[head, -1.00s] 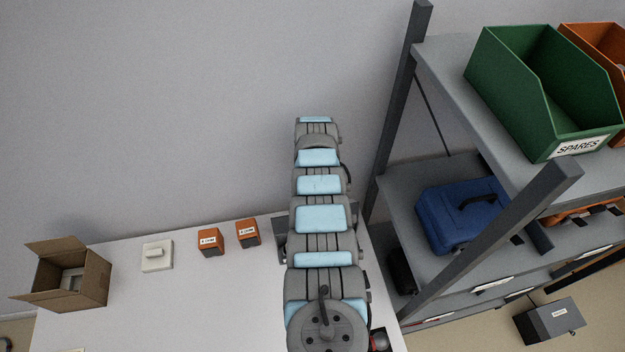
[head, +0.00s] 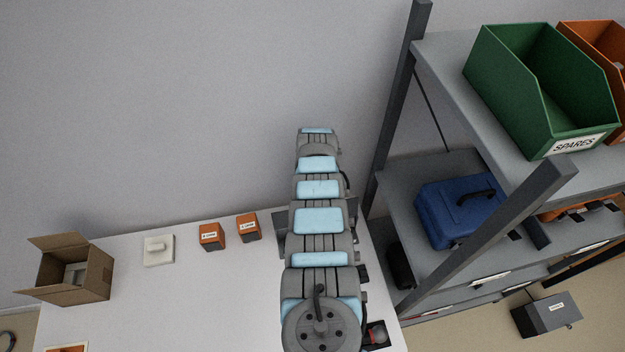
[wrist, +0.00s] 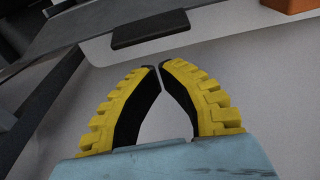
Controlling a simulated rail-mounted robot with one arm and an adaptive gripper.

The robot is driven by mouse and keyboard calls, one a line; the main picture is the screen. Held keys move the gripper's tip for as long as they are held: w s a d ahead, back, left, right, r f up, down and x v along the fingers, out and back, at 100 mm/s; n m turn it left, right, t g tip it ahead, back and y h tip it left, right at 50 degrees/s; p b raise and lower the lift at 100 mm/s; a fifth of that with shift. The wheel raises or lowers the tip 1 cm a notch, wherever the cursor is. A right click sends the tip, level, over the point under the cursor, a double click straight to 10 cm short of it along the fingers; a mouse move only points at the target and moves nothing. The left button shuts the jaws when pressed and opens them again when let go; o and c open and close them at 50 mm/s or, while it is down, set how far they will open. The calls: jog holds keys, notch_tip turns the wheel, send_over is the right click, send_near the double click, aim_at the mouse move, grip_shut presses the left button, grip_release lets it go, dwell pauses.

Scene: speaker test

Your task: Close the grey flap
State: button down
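I cannot pick out the grey flap for certain. In the wrist view a grey panel (wrist: 215,20) with a pale lower edge carries a dark block (wrist: 150,29) just beyond my fingertips; I cannot tell if it is the flap. My gripper (wrist: 157,66) has yellow ribbed fingers with black inner pads. The tips are almost together, with only a narrow empty gap between the pads. In the head view my arm hides the gripper.
A white table (head: 200,290) holds an open cardboard box (head: 75,275), a white switch-like block (head: 158,251) and two orange boxes (head: 212,237). At right, a grey shelf rack (head: 470,70) holds a green bin (head: 545,90) and a blue case (head: 460,210). A grey box (head: 547,316) is below.

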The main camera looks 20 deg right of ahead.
jog(key=shift+s+a+r+p, duration=0.15)
jog(key=shift+s+r+p, duration=0.15)
jog(key=shift+s+p, duration=0.6)
jog(key=shift+f+p, duration=0.1)
jog(key=shift+p, duration=0.2)
jog(key=shift+s, duration=0.15)
jog(key=shift+s+t+p, duration=0.1)
jog(key=shift+t+p, duration=0.2)
jog(key=shift+p, duration=0.1)
jog(key=shift+r, duration=0.2)
